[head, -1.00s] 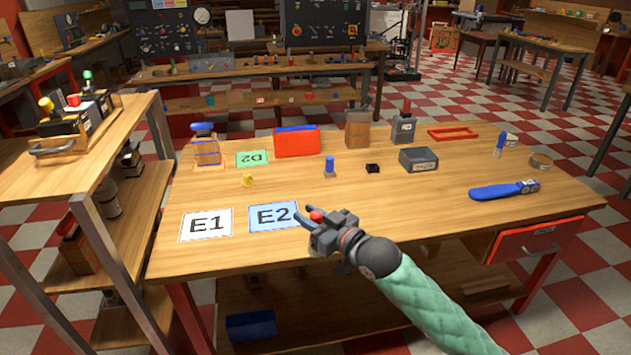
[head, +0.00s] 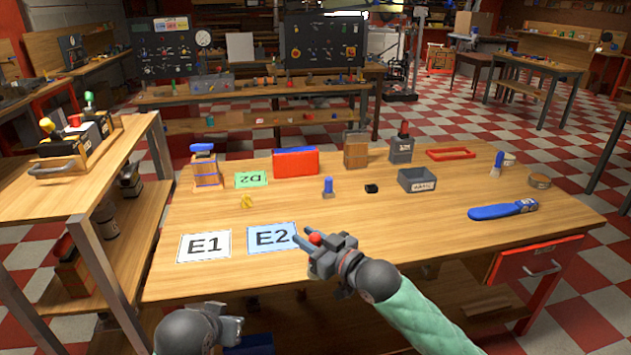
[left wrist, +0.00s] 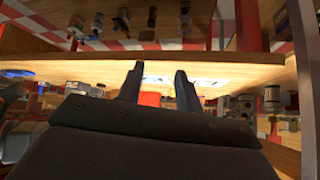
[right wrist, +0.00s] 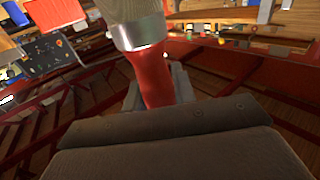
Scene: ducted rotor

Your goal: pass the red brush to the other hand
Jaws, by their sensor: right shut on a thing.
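The red brush shows in the right wrist view as a red handle (right wrist: 154,78) with a metal ferrule and pale bristles at the top of the picture. My right gripper (head: 306,238) is shut on the red handle, over the table near the E2 card. In the head view only a small red part of the brush (head: 315,239) shows between the fingers. My left gripper (left wrist: 158,82) has its two fingers apart with nothing held between them. In the head view my left wrist shows at the bottom, left of and lower than my right gripper, beside the table's front edge.
The wooden table (head: 400,222) holds the E1 card (head: 204,246), the E2 card (head: 271,237), a red box (head: 296,163), a grey bin (head: 417,181) and a blue-handled tool (head: 502,210). A shelf (head: 95,190) stands at the left. The table's middle is mostly clear.

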